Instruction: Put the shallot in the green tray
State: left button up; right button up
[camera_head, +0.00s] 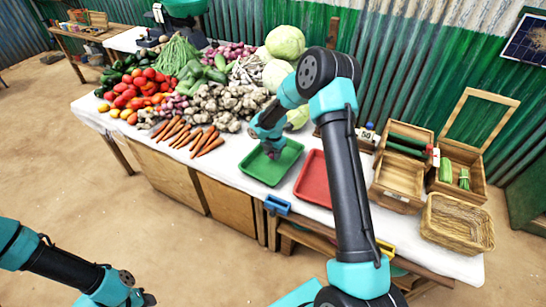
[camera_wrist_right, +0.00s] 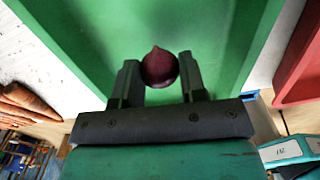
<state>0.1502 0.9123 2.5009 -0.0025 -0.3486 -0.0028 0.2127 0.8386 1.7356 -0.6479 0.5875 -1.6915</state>
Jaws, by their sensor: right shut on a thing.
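The shallot (camera_wrist_right: 160,68) is dark reddish purple with a pointed tip. In the wrist view it sits between the two fingers of my right gripper (camera_wrist_right: 159,82), which is shut on it. The green tray (camera_wrist_right: 222,30) fills the view behind it. In the head view the right gripper (camera_head: 272,151) is over the green tray (camera_head: 262,179), near its far side. The shallot (camera_head: 272,154) shows small and dark there. I cannot tell whether it touches the tray floor. My left gripper (camera_head: 148,300) is at the bottom left, far from the table, and its jaws are unclear.
A red tray (camera_head: 313,181) lies just right of the green one. Carrots (camera_head: 190,137), ginger and garlic are piled to the left, with cabbages (camera_head: 285,42) behind. Wooden crates (camera_head: 402,172) and a wicker basket (camera_head: 456,222) stand to the right.

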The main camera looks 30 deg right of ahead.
jog(key=shift+f, duration=1.15)
jog(key=shift+f, duration=0.15)
jog(key=o, duration=0.9)
notch_tip(320, 180, up, 12)
jog(key=shift+r, duration=0.2)
